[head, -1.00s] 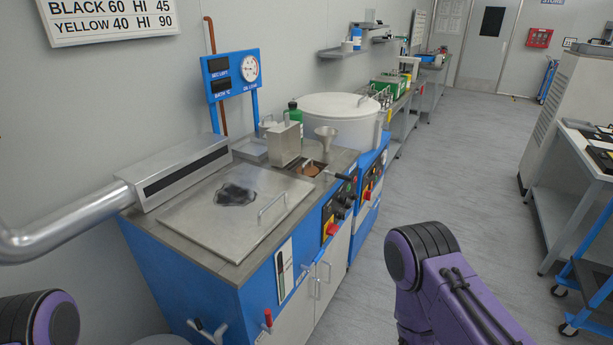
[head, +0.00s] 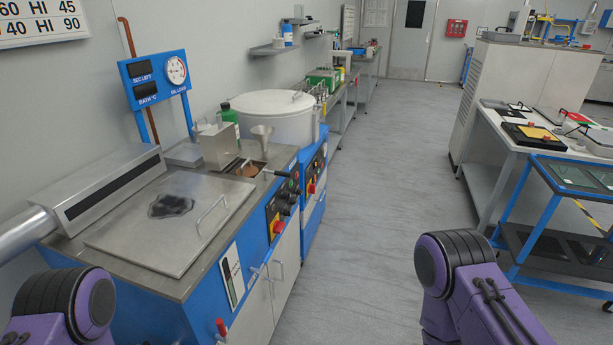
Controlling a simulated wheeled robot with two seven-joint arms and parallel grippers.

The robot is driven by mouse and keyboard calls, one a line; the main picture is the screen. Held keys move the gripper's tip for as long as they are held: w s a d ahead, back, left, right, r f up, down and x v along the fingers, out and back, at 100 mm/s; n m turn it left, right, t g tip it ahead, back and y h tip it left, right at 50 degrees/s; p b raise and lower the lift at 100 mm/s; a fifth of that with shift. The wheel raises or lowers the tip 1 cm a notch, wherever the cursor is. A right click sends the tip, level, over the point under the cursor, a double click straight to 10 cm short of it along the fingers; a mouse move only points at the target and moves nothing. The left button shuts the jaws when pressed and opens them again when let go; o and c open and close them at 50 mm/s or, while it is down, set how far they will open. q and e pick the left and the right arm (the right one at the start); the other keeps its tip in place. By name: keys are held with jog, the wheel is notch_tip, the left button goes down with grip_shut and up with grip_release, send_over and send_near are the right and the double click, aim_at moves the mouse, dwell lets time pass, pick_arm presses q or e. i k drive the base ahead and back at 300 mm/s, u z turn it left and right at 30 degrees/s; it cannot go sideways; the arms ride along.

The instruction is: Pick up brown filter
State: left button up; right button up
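I cannot make out a brown filter for certain. A small brown patch (head: 247,170) shows in an opening in the steel worktop beside the metal funnel (head: 262,137); I cannot tell what it is. Flat dark and yellow pieces (head: 532,136) lie on the white table at the right, too small to identify. Purple and black links of my two arms show at the lower left and lower right. Both grippers are outside the view.
A blue bath cabinet (head: 190,285) with a steel lid (head: 172,215) stands at the left, with a white round vessel (head: 277,117) behind. A blue cart (head: 565,210) stands at the right before the white table (head: 490,140). Grey floor (head: 380,190) between is clear.

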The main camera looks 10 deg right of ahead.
aim_at(250, 170)
jog(key=z, duration=1.5)
jog(key=i, duration=2.9)
jog(key=u, duration=2.65)
